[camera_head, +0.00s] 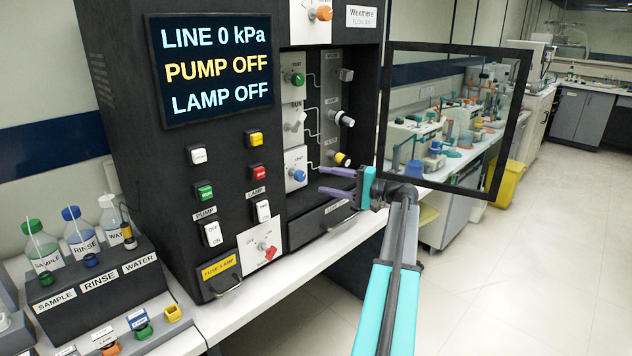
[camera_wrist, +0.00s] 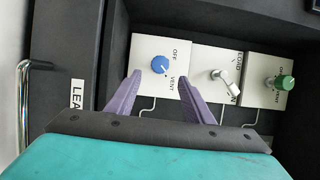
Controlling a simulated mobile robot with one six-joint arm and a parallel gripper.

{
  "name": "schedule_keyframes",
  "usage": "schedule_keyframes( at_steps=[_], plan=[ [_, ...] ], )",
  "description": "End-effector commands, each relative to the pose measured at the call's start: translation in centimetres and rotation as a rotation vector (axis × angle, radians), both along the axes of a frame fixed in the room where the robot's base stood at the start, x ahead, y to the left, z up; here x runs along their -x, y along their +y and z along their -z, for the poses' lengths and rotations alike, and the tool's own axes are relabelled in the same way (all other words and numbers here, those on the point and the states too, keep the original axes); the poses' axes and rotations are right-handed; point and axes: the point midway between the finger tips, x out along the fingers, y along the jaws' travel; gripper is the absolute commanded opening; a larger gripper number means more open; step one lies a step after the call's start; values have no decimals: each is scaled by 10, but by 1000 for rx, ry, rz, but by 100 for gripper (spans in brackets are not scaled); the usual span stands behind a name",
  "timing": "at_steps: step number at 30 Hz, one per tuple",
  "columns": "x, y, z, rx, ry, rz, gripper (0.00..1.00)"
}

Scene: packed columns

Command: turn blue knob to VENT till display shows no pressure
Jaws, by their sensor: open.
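The blue knob (camera_head: 299,175) is on a white plate in the cabinet's recess. In the wrist view the blue knob (camera_wrist: 159,65) lies between the labels OFF and VENT; a small mark at its lower right seems to lie on the VENT side. My gripper (camera_head: 321,180) is open, with its purple fingers pointing at the plate. In the wrist view the fingertips (camera_wrist: 160,78) stand on either side of the knob, apart from it, with nothing held. The display (camera_head: 210,70) reads LINE 0 kPa, PUMP OFF, LAMP OFF.
A white lever (camera_wrist: 222,78) and a green knob (camera_wrist: 284,82) sit beside the blue knob's plate. A black-framed clear door (camera_head: 385,120) stands open right of the recess. A drawer (camera_head: 320,222) is below. Bottles and a rack stand at the left.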

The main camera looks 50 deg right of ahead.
Motion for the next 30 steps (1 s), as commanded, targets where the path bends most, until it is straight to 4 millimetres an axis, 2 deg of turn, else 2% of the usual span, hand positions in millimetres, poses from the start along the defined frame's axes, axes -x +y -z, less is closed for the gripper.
schedule_keyframes(
  at_steps=[6,12,30],
  plan=[
    [33,-12,0,1,-1,2,47],
    [51,-18,0,1,-1,1,47],
    [55,-19,0,0,-1,1,47]
  ],
)
